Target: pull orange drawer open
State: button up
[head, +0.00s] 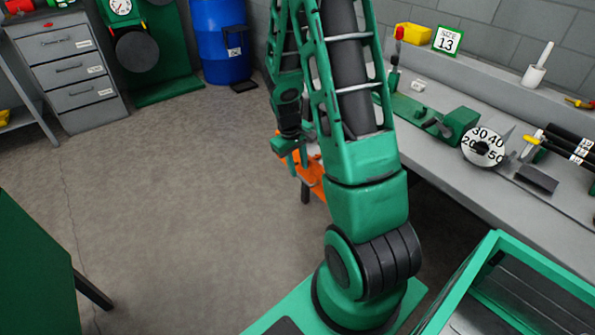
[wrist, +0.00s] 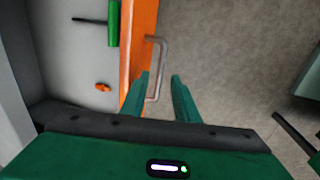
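The orange drawer (wrist: 138,45) shows its front as an upright band in the wrist view, with a grey bar handle (wrist: 163,62) on its right side. Left of the front is a pale grey inside holding a green-handled tool (wrist: 113,22) and a small orange piece (wrist: 103,87), so the drawer appears to stand partly open. My gripper (wrist: 160,78) is open. The handle bar lies between its fingers, nearer the left one, with a gap to the right one. In the head view my arm partly hides the drawer (head: 316,178) and my gripper (head: 297,158).
A grey workbench (head: 448,180) with a dial (head: 483,147) and tools runs along the right. A grey drawer cabinet (head: 70,70) and a blue barrel (head: 218,40) stand at the back. A green block (head: 35,270) is at the left front. The middle floor is clear.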

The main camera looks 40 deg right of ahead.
notch_tip(320, 180, up, 8)
jog(key=a, duration=0.1)
jog(key=shift+a+f, duration=0.2)
jog(key=shift+f, duration=0.05)
jog(key=shift+w, duration=0.1)
dwell(0.3)
jog(key=s+a+r+m, duration=0.1)
jog(key=s+a+r, duration=0.1)
jog(key=s+r, duration=0.3)
jog(key=s+a+r+m+y, duration=0.1)
jog(key=s+a+r+m, duration=0.1)
jog(key=s, duration=0.9)
jog(key=s+a+r+m+y, duration=0.1)
jog(key=s+a+r+m, duration=0.1)
jog(key=s+a+r, duration=0.2)
jog(key=s+r, duration=0.3)
jog(key=s, duration=0.1)
jog(key=shift+s+r, duration=0.2)
jog(key=shift+r, duration=0.1)
